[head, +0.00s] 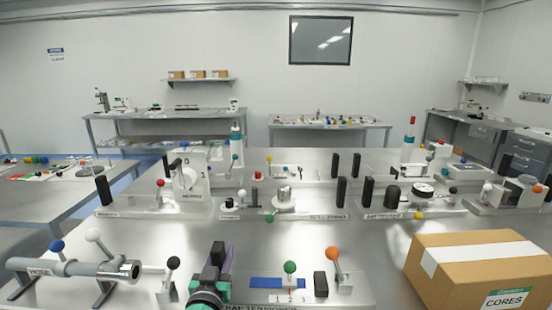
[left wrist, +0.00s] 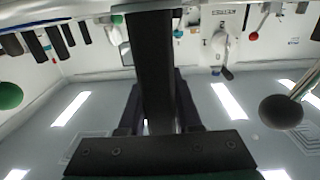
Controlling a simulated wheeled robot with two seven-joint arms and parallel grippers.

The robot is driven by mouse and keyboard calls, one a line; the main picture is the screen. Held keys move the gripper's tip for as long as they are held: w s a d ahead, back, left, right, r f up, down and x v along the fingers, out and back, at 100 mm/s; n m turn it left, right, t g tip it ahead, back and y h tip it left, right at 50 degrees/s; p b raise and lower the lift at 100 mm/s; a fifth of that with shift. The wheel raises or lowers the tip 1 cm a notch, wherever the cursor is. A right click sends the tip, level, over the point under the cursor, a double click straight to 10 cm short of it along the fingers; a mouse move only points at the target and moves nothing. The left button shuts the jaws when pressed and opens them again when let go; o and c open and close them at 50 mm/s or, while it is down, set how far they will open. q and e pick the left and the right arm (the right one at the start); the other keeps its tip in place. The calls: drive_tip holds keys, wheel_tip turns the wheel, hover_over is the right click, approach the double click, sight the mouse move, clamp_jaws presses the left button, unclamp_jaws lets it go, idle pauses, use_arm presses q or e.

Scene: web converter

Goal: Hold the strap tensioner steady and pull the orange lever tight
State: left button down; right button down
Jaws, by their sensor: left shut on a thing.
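The strap tensioner (head: 360,300) lies at the front of the bench, its label partly cut off by the lower picture edge. Its orange lever (head: 332,254) stands up at the right, tilted a little left, with nothing touching it. A green-knobbed lever (head: 289,268), a blue strip (head: 262,283) and a black upright grip (head: 320,284) sit on the same base. My left gripper (head: 218,256) is at the left end of the tensioner. In the left wrist view it is shut on a black upright handle (left wrist: 150,55). My right gripper is out of view.
A cardboard box (head: 465,270) stands at the front right. A grey cylinder fixture (head: 75,267) and a black-knobbed lever (head: 173,265) are left of my gripper. Several other fixtures line the bench behind. Bare bench top shows between the tensioner and the box.

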use_arm(q)
drive_tip(key=shift+r, duration=0.1)
drive_tip(key=shift+f+b, duration=0.4)
